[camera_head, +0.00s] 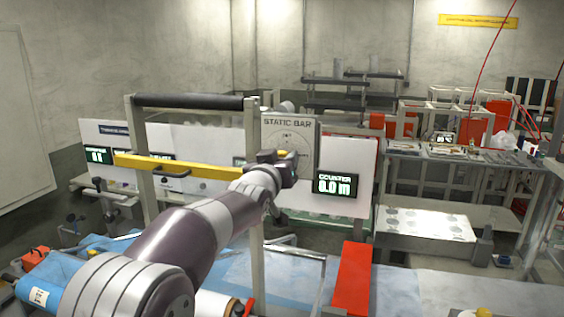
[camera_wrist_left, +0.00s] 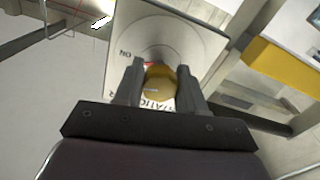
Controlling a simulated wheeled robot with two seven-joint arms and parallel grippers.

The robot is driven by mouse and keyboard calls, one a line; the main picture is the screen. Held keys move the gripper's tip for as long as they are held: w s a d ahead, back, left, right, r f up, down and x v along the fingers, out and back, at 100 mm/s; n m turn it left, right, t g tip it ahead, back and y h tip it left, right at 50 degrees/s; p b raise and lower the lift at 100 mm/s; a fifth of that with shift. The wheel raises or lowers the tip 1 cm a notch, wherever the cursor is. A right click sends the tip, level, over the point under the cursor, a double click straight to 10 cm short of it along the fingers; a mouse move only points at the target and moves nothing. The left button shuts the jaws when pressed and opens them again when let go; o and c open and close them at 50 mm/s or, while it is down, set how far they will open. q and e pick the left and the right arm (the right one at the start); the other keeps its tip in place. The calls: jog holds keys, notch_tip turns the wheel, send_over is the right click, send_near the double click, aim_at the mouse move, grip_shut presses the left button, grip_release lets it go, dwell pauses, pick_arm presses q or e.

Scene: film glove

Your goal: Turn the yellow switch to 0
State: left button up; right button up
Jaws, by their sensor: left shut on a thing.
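The yellow switch (camera_wrist_left: 159,84) is a round knob on a pale plate (camera_wrist_left: 196,42) with a dial ring and printed letters, partly cut off, in the left wrist view. My left gripper (camera_wrist_left: 160,75) is shut on the knob, with one dark finger on each side. In the head view the plate (camera_head: 290,135) reads "STATIC BAR", and my left gripper (camera_head: 283,166) is at its lower part, where the gripper and wrist hide the knob. I cannot read which mark the knob points to. My right gripper is not in view.
A yellow bar (camera_head: 178,165) crosses a frame left of the plate, below a black roller (camera_head: 190,101). A counter display (camera_head: 335,186) reads "0.0 m" right of the plate. A red panel (camera_head: 349,280) stands below. Benches and racks fill the right side.

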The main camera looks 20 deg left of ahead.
pick_arm(q)
jog(key=n, duration=0.3)
jog(key=shift+f+n, duration=0.15)
jog(key=shift+n, duration=0.25)
jog(key=n, duration=0.4)
jog(key=shift+n, duration=0.3)
jog(key=n, duration=0.4)
jog(key=shift+d+p, duration=0.1)
jog(key=shift+p, duration=0.25)
jog(key=shift+n, duration=1.7)
jog(key=o, duration=1.1)
jog(key=shift+c, duration=0.2)
